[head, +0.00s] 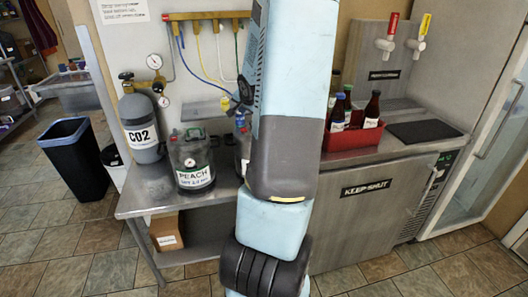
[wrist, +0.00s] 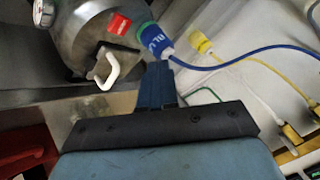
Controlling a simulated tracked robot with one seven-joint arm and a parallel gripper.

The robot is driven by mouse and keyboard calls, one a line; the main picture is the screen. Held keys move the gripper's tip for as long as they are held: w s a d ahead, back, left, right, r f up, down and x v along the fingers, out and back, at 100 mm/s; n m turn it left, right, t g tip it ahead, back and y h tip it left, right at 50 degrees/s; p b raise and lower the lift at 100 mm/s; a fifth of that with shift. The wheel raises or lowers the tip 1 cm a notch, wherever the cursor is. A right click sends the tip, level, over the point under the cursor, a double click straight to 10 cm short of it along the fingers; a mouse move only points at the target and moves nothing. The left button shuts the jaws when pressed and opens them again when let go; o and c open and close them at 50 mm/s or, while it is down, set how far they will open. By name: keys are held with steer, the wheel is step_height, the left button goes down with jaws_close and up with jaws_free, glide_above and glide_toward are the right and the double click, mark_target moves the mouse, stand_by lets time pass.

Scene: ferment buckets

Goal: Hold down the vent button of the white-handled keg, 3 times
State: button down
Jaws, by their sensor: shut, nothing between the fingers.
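In the wrist view a metal keg (wrist: 90,30) fills the top left, tilted by the camera angle. It has a white handle (wrist: 112,70) and a small red tag (wrist: 118,24) on its top. I cannot clearly make out a vent button. In the head view my arm hides most of a keg (head: 241,152), and my gripper is not distinguishable there.
A second keg, labelled PEACH (head: 194,172), stands left on the metal bench (head: 150,203) near a grey CO2 cylinder (head: 142,132). Blue and yellow hoses (head: 200,68) hang from the wall rail. A red crate (head: 352,139) of bottles sits right of my arm.

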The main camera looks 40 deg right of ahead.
stand_by(0.3)
steer(key=shift+a+r, duration=0.1)
steer(key=shift+a, duration=0.15)
steer(key=s+a+r+n+g, duration=0.1)
steer(key=s+a+r+n, duration=0.1)
steer(key=a+r, duration=0.35)
steer(key=s+a+r+n, duration=0.2)
steer(key=a+n, duration=0.1)
steer(key=a, duration=0.5)
steer(key=s+a+r+n+g, duration=0.1)
steer(key=s+a+r+n, duration=0.2)
steer(key=a, duration=0.4)
steer(key=s+a+r+n+y, duration=0.2)
steer(key=s+a+n, duration=0.1)
steer(key=s+a, duration=0.5)
steer(key=s+a+r+n+y, duration=0.2)
steer(key=s+a+r+n, duration=0.1)
steer(key=s+a, duration=0.4)
steer(key=s, duration=0.2)
steer(key=shift+s+a+r+g, duration=0.2)
steer(key=shift+s+a+g, duration=0.1)
steer(key=shift+s+a, duration=0.1)
